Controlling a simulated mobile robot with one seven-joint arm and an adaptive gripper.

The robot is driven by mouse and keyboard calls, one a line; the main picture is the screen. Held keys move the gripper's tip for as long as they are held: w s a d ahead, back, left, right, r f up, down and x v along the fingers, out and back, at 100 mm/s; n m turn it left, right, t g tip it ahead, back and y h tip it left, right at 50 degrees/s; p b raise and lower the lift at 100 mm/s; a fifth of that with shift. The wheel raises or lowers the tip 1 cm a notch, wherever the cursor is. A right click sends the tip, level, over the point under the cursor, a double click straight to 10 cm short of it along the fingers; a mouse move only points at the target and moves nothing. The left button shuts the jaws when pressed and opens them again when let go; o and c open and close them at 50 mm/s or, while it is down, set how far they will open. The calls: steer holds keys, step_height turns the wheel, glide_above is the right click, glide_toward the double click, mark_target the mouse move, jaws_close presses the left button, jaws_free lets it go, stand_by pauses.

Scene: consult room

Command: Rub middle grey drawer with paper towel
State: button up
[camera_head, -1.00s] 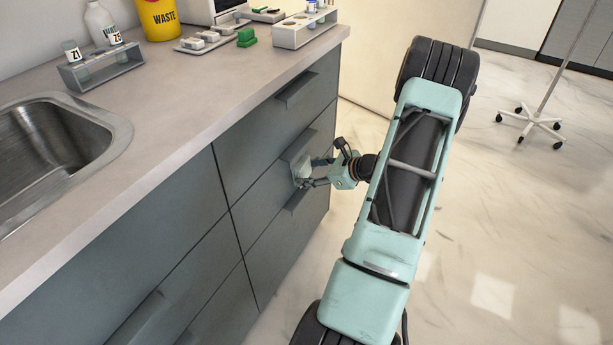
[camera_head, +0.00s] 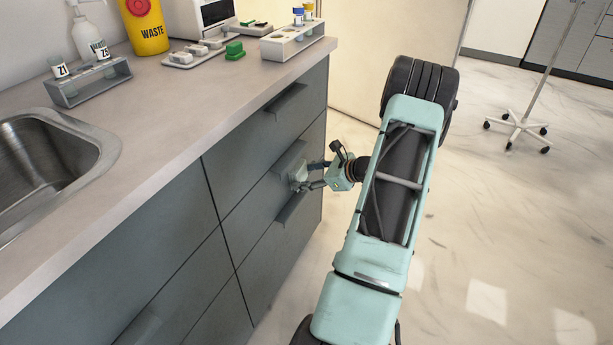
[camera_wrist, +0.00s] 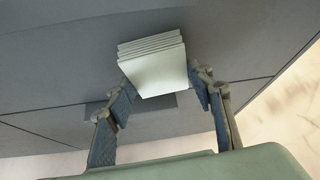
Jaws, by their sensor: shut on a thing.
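The middle grey drawer (camera_head: 253,208) is in the right-hand column of the cabinet, between a top and a bottom drawer. My gripper (camera_head: 309,178) is shut on a paper towel (camera_head: 297,170), a pale folded stack, at the right part of the middle drawer front. In the wrist view the paper towel (camera_wrist: 157,68) sits between the two fingers, with its layered edge toward the grey front. It looks close against the drawer, but I cannot tell if it touches. It hides part of the drawer.
The top drawer's handle (camera_head: 284,103) and a lower handle (camera_head: 291,207) stick out near my gripper. The counter (camera_head: 165,130) overhangs above, with a sink (camera_head: 45,165), tube racks and a yellow waste bin (camera_head: 146,27). A wheeled stand (camera_head: 517,128) is at right. The floor between is clear.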

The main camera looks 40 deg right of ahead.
steer(key=shift+s+a+f, duration=0.1)
steer(key=shift+s+a, duration=0.3)
steer(key=shift+a, duration=0.4)
steer(key=shift+s+a, duration=0.4)
steer(key=shift+a, duration=0.35)
steer(key=shift+s+a+b, duration=0.35)
steer(key=shift+a+b, duration=0.15)
steer(key=shift+a, duration=0.6)
steer(key=shift+s+a+b, duration=0.4)
steer(key=shift+a+b, duration=0.1)
steer(key=shift+a, duration=0.65)
steer(key=shift+s+a+b, duration=0.35)
steer(key=shift+a+b, duration=0.15)
steer(key=shift+a, duration=0.6)
steer(key=shift+s+a, duration=0.1)
steer(key=shift+a, duration=0.35)
steer(key=s+d, duration=0.2)
steer(key=s, duration=0.3)
steer(key=shift+s+d, duration=0.25)
steer(key=shift+s, duration=0.05)
steer(key=shift+s+d, duration=0.3)
steer(key=shift+s, duration=0.4)
steer(key=shift+s+d, duration=0.3)
steer(key=shift+s, duration=0.4)
